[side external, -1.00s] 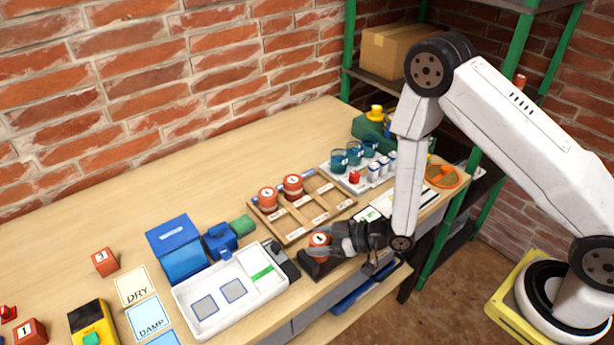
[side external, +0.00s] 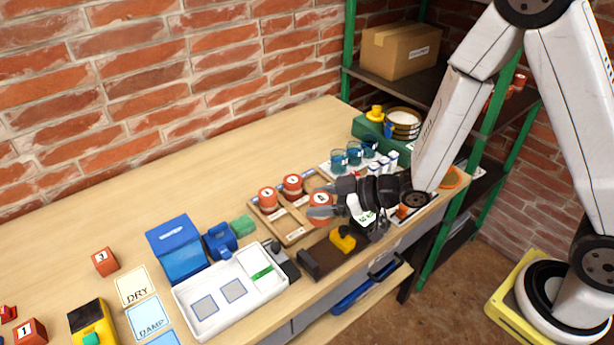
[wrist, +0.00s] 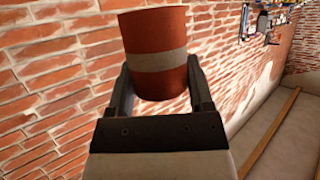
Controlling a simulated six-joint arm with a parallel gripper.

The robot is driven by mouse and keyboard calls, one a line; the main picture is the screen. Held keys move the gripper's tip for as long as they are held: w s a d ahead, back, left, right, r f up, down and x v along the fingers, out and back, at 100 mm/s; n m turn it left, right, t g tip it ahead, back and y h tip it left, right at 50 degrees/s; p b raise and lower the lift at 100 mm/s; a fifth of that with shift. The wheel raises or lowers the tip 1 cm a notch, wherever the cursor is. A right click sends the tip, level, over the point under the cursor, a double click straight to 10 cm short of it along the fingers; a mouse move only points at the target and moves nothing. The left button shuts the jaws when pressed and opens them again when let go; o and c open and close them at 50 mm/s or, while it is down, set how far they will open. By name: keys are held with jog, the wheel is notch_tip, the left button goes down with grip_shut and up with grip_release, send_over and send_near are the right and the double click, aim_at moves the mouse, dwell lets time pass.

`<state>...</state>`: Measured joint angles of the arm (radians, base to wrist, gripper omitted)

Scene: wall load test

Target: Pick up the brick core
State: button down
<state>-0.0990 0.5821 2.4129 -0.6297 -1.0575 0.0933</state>
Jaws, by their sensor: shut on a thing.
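The brick core (side external: 319,203) is a red-orange cylinder with a numbered top, held between the fingers of my gripper (side external: 333,199). In the wrist view the core (wrist: 158,88) shows a pale grey band around its middle, and my gripper's two dark fingers (wrist: 160,92) press it from both sides. In the side view the core is above the bench near its front edge, beside the wooden tray. Two similar cores, a left one (side external: 268,196) and a right one (side external: 292,184), stand in the wooden tray (side external: 290,236).
A dark cradle with a yellow part (side external: 343,240) lies below my gripper. A white tray (side external: 215,318), blue box (side external: 180,250) and green block (side external: 243,225) stand to the left. Blue-green cups (side external: 354,156) are behind. The back left of the bench is clear.

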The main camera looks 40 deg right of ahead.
aim_at(323, 195)
jog(key=shift+r, duration=1.85)
jog(key=shift+w+d+r, duration=0.1)
jog(key=shift+w+d, duration=0.15)
jog(key=shift+d, duration=0.15)
jog(key=w+d+r+m+t+h, duration=0.1)
jog(key=w+d+m+t+h, duration=0.1)
jog(key=d+m+h, duration=0.5)
jog(key=shift+w+d+m+t+h, duration=0.35)
jog(key=shift+d+t+h, duration=0.3)
jog(key=shift+d, duration=2.05)
jog(key=shift+r, duration=0.1)
